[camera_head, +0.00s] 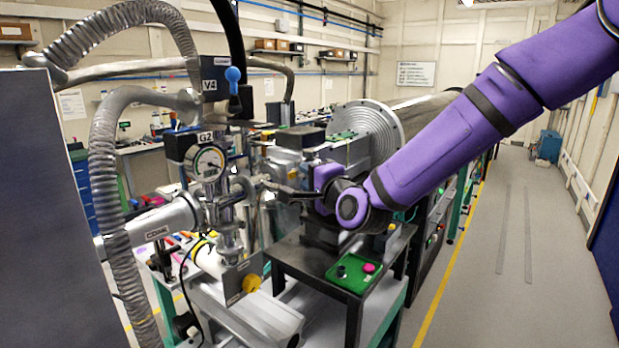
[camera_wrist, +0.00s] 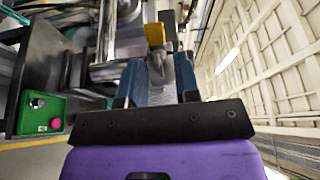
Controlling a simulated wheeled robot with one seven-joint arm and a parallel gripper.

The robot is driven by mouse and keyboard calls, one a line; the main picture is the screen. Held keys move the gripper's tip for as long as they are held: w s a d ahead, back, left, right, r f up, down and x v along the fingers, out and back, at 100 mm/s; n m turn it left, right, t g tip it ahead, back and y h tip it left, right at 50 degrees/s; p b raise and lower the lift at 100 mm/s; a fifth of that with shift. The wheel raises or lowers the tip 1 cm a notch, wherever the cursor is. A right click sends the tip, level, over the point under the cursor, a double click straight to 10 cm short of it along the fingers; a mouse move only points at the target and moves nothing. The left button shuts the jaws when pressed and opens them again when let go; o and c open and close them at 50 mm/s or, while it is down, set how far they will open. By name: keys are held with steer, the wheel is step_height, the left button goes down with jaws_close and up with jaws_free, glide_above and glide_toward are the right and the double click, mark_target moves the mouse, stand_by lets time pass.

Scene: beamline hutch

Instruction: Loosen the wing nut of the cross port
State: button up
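My gripper (camera_wrist: 158,72) shows in the wrist view with two blue fingers spread apart. A yellow piece (camera_wrist: 155,35) with a grey tapered part (camera_wrist: 157,68) below it shows in the gap between them. I cannot tell whether this is the wing nut or whether the fingers touch it. In the head view my gripper (camera_head: 272,187) reaches left toward the metal cross-shaped pipework (camera_head: 228,212) under the gauge marked G2 (camera_head: 207,162). The wing nut cannot be made out clearly there; the pipe fittings and my wrist crowd that spot.
A green tray (camera_head: 340,283) with a pink and a black item lies on the dark stand (camera_head: 300,262) below my wrist. A valve marked V4 (camera_head: 215,85) and ribbed hoses (camera_head: 105,170) stand at left.

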jaws_close()
steer(key=shift+n, duration=0.4)
steer(key=shift+w+d+f+n+g+y, duration=0.15)
steer(key=shift+n+y, duration=1.2)
steer(key=shift+n, duration=1.8)
steer(key=shift+f+n+g+y, duration=0.1)
steer(key=shift+n+g+y, duration=0.15)
steer(key=shift+n+y, duration=1.95)
steer(key=shift+w+d+f+n+g+y, duration=0.15)
steer(key=shift+n+y, duration=0.3)
steer(key=shift+n, duration=3.6)
steer(key=shift+a+r+n, duration=0.1)
steer(key=shift+n, duration=0.3)
jaws_free()
